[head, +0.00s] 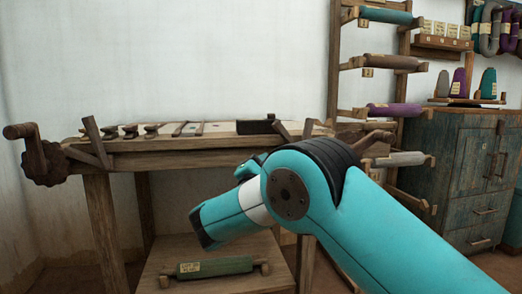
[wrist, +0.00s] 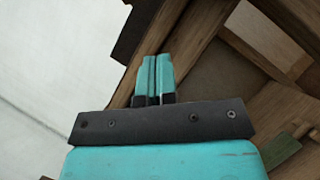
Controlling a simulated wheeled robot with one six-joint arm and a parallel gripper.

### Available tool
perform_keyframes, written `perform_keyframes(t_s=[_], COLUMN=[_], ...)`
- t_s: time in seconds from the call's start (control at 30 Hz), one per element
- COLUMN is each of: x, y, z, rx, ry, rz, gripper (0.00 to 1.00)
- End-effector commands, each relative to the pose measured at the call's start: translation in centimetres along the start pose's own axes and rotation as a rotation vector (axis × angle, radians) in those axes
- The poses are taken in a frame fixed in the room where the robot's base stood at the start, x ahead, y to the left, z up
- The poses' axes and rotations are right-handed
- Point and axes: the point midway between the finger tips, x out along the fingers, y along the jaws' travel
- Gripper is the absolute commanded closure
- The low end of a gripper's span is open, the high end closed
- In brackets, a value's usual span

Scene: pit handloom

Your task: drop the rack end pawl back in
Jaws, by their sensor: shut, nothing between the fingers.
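In the wrist view my gripper (wrist: 154,62) is shut and empty, its two teal fingers side by side in front of wooden beams. In the head view my arm hides much of the right end of the wooden bench (head: 180,160). At the left end, another wooden pawl (head: 96,140) leans near a dark toothed wheel (head: 44,165).
A rack with rolls (head: 395,63) stands behind the bench's right end. A blue-green cabinet (head: 450,170) is at the far right. Small tools (head: 150,130) and a black block (head: 258,127) lie on the bench. A green roll (head: 215,266) rests on the low shelf.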

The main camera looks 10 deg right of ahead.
Motion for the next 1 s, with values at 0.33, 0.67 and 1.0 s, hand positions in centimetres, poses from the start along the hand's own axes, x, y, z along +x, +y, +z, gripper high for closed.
perform_keyframes(t_s=[0.33, 0.67, 1.0], x=[3.4, 7.0, 7.4], y=[-0.1, -0.1, 0.0], z=[0.1, 2.4, 2.9], rx=[0.005, 0.002, 0.001], ry=[-0.005, -0.001, 0.0], rz=[-0.002, 0.0, 0.0], gripper=[1.0, 1.0, 1.0])
